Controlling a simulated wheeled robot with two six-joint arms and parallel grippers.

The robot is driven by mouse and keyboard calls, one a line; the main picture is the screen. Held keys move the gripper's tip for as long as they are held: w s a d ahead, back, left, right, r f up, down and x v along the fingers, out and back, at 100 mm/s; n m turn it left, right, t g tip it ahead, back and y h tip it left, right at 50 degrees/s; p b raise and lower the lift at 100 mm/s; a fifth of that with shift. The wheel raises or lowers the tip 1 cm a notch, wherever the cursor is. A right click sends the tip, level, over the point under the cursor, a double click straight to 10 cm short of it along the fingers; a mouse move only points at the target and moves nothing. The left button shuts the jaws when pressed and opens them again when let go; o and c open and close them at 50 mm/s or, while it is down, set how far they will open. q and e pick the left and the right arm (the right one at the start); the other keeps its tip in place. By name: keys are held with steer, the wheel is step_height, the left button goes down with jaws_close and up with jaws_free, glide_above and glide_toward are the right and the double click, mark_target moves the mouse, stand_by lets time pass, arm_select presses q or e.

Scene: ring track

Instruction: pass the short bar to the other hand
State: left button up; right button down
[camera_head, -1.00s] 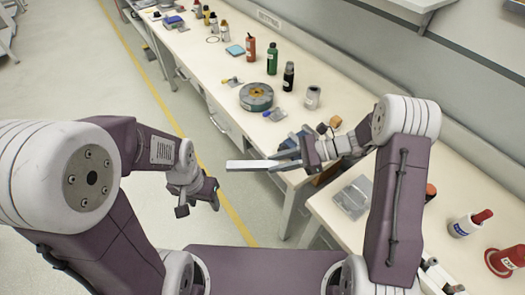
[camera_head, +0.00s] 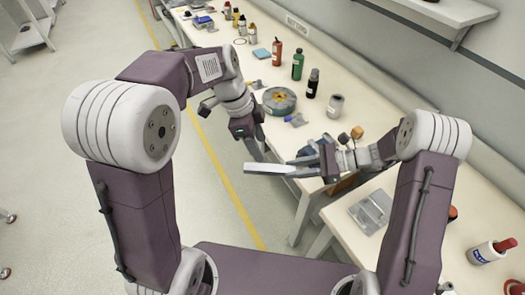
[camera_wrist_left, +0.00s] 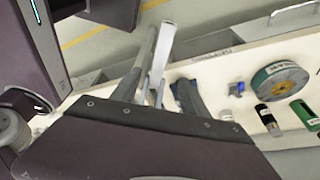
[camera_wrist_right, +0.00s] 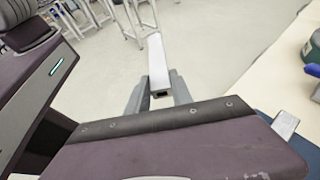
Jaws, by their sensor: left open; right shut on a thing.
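The short bar (camera_head: 268,169) is pale and square in section. It lies nearly level in the head view, just off the table's front edge. My right gripper (camera_head: 302,168) is shut on its right end, and the bar (camera_wrist_right: 157,62) points away from the fingers in the right wrist view. My left gripper (camera_head: 256,151) is open and reaches down from above to the bar's free part. In the left wrist view the bar (camera_wrist_left: 160,48) shows between the open fingers; I cannot tell whether they touch it.
The long white bench (camera_head: 270,98) carries a grey-green tape roll (camera_head: 279,101), several bottles and a grey can (camera_head: 335,106). A nearer table holds a clear case (camera_head: 371,212). Open floor (camera_head: 120,225) with a yellow line lies to the left.

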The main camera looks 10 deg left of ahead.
mark_target(270, 167)
arm_select(q)
steer(key=x, duration=1)
steer(key=shift+f, duration=0.1)
jaws_close()
arm_select(e)
steer(key=c, duration=1.1)
jaws_free()
steer(key=shift+o, duration=0.2)
